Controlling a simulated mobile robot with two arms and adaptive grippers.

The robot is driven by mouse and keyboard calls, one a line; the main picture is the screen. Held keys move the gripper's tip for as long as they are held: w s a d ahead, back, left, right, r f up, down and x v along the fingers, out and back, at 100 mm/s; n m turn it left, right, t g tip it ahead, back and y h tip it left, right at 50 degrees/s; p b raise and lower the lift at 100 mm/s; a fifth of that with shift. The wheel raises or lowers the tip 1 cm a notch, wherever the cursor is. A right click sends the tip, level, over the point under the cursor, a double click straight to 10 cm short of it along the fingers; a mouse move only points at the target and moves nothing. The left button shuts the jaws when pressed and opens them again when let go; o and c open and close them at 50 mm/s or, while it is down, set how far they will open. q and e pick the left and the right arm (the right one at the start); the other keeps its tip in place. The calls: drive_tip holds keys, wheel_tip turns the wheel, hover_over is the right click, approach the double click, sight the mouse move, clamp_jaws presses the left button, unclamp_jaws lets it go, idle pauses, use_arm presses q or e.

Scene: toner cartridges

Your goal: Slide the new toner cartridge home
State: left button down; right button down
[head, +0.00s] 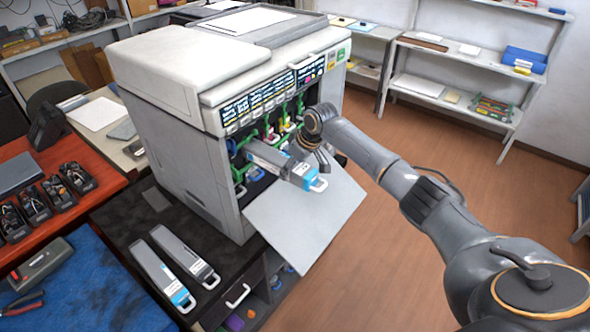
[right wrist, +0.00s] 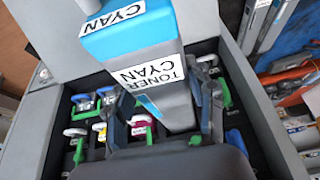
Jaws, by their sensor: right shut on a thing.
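The new toner cartridge (head: 278,161) is grey with a cyan end and a white handle. It also shows in the right wrist view (right wrist: 165,77), labelled TONER CYAN. My right gripper (head: 312,164) is shut on it near its cyan end, with a finger on each side in the right wrist view (right wrist: 165,112). The cartridge sticks out of the printer's (head: 180,100) open front, over the lowered door (head: 305,222). Its far end is at the bays (head: 240,170); I cannot tell how deep it sits. My left gripper is out of view.
Two other cartridges, one with a cyan end (head: 158,272) and one grey (head: 184,255), lie on the dark cabinet top (head: 120,215). Green levers (right wrist: 225,92) line the bays. Shelves (head: 455,90) stand at the back right. The floor (head: 370,190) right of the door is clear.

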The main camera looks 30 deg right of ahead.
drive_tip(key=shift+w+a+r+b, duration=0.1)
drive_tip(key=shift+w+a+b, duration=0.15)
drive_tip(key=shift+w, duration=0.3)
drive_tip(key=shift+w+a+b, duration=0.2)
drive_tip(key=shift+w, duration=0.3)
idle(0.4)
drive_tip(key=shift+c, duration=2)
unclamp_jaws()
drive_tip(key=shift+s, duration=0.1)
drive_tip(key=shift+s+f, duration=0.1)
drive_tip(key=shift+f, duration=0.15)
drive_tip(key=s+p, duration=0.1)
drive_tip(key=d+p, duration=0.1)
drive_tip(key=p, duration=0.1)
drive_tip(key=shift+s+r, duration=0.2)
drive_tip(key=shift+s, duration=0.2)
drive_tip(key=shift+s+d+p, duration=0.15)
drive_tip(key=shift+s+p, duration=0.45)
drive_tip(key=shift+p, duration=0.1)
drive_tip(key=shift+s+d+f, duration=0.1)
drive_tip(key=shift+s+d, duration=0.05)
drive_tip(key=shift+s, duration=0.15)
